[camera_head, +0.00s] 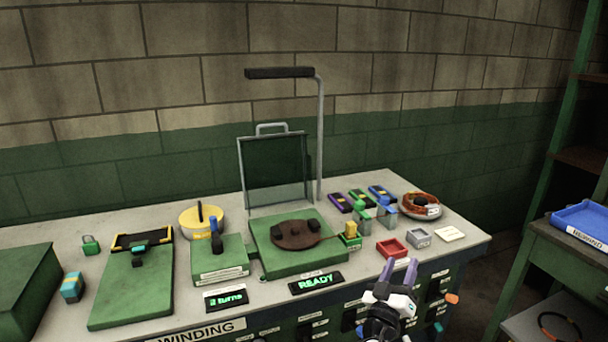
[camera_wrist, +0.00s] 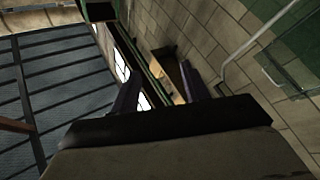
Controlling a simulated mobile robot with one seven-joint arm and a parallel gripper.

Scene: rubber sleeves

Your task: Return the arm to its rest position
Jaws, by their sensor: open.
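My gripper (camera_head: 400,272) is at the front edge of the workbench (camera_head: 380,292) in the head view, with its purple fingers pointing up and apart. Nothing shows between the fingers. In the wrist view the two dark fingers of my gripper (camera_wrist: 160,92) stand apart with only background between them. That view looks up towards the wall, a window and a ribbed ceiling. The rest of my arm is mostly out of frame below.
On the bench stand a green winding base with a brown disc (camera_head: 297,235), a clear guard (camera_head: 275,172), a red tray (camera_head: 391,248), a grey tray (camera_head: 418,237) and a yellow bowl (camera_head: 202,221). A blue tray (camera_head: 585,222) sits on a side table at right. Floor shows between bench and table.

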